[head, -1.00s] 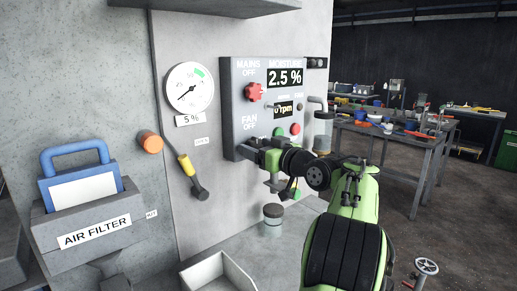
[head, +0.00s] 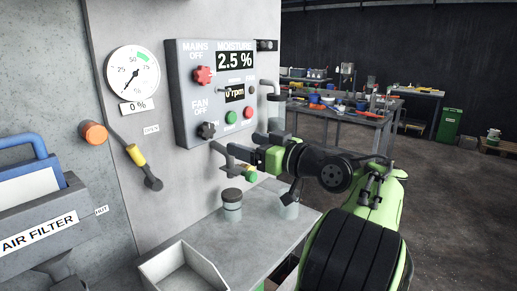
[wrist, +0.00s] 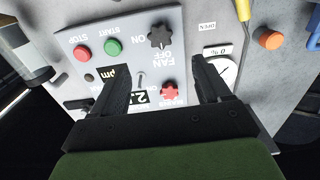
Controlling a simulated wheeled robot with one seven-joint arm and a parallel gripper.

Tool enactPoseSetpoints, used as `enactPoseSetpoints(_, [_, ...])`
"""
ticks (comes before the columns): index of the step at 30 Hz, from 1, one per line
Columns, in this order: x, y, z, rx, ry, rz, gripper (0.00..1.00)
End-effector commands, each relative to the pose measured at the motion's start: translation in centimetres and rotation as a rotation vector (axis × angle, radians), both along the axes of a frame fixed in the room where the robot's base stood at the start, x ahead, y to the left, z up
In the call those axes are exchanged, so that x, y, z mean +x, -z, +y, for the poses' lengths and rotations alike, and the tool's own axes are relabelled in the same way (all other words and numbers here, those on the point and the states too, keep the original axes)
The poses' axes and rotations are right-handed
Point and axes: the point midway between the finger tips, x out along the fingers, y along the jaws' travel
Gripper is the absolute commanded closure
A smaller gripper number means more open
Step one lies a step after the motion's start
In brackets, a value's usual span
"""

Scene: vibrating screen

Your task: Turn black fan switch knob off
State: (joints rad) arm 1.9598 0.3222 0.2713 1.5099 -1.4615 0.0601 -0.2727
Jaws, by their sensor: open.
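The black fan knob (head: 206,130) sits on the grey control panel (head: 183,75), below the "FAN OFF" label. In the wrist view, which is upside down, the fan knob (wrist: 160,36) shows clear beyond my fingertips, between their lines. Its exact pointer direction is hard to tell. My gripper (head: 237,146) is open and empty, in front of the panel's lower edge and to the right of the knob, not touching it. Its two black fingers (wrist: 160,63) also show in the wrist view, spread wide.
A red mains knob (head: 203,75), green start button (head: 231,117) and red stop button (head: 249,113) share the panel. The moisture display reads 2.5 %, the speed display 0 rpm. A gauge (head: 132,73) reads 0 %; a yellow-handled lever (head: 136,155) hangs below it.

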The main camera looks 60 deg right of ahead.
Motion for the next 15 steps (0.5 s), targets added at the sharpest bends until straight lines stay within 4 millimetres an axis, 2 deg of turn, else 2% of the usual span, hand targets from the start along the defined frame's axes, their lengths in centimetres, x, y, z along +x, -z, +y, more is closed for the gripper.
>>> enactPoseSetpoints(1, [-0.8,0.0,0.0,0.003,0.006,-0.001,0.24])
enactPoseSetpoints(6, [-2.1,0.0,0.4,0.002,0.003,0.0,0.24])
enactPoseSetpoints(15, [-2.4,0.0,0.5,0.0,-0.001,0.001,0.24])
